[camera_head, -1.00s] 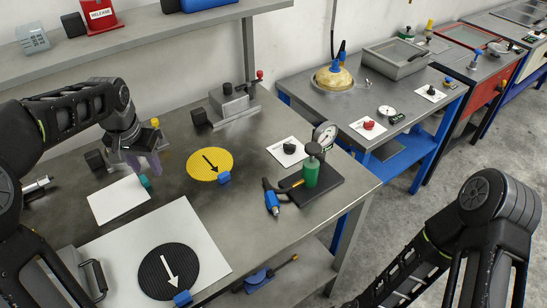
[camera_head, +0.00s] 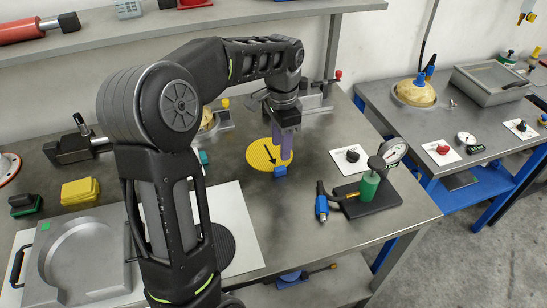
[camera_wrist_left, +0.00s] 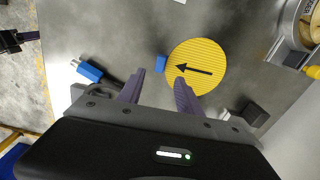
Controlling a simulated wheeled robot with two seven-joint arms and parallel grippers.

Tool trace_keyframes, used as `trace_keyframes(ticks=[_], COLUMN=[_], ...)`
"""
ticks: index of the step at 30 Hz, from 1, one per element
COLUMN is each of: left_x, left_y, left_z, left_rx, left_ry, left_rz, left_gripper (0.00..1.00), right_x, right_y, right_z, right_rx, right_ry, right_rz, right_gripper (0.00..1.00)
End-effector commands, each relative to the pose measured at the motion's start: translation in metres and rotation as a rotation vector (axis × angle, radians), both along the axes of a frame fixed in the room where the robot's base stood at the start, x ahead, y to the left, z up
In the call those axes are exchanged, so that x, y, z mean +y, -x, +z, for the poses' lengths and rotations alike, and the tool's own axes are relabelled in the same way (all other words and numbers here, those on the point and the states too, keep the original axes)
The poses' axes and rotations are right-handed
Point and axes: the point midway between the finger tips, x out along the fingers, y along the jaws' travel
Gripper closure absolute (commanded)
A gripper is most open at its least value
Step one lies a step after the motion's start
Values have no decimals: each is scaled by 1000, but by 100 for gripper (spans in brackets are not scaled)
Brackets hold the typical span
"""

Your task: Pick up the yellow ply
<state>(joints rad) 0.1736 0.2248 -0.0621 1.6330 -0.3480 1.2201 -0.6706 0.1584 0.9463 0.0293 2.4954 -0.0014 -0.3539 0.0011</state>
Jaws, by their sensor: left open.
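The yellow ply (camera_head: 260,158) is a round ribbed disc with a black arrow and a blue tab (camera_head: 280,171) at its edge, lying flat on the grey metal bench. My left gripper (camera_head: 286,158) points down over the disc's right side in the head view, its purple fingers hiding part of it. In the left wrist view the gripper (camera_wrist_left: 158,88) is open, with nothing between its fingers. There the yellow ply (camera_wrist_left: 205,60) lies beyond the fingertips, nearer the right finger, and its blue tab (camera_wrist_left: 161,63) shows between the fingers. My right gripper is out of view.
A black ply (camera_head: 223,245) on a white sheet (camera_head: 243,222) is partly hidden by my left arm. A grey mould (camera_head: 85,265) is front left.

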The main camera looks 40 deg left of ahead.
Motion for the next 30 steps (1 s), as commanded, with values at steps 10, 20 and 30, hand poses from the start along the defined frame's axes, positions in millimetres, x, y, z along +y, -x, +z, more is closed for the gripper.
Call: trace_keyframes(ticks=[10, 20, 30], left_x=[0, 0, 1], left_y=[0, 1, 1], left_z=[-25, -32, -75], left_rx=[1, 4, 3], left_ry=[0, 0, -1], left_rz=[2, 2, 3], left_gripper=[58, 58, 58], right_x=[0, 0, -1], right_y=[0, 0, 2], right_z=[2, 5, 13], right_rx=[1, 1, 5], right_ry=[1, 1, 3], right_rz=[-1, -1, -1], right_gripper=[64, 64, 64])
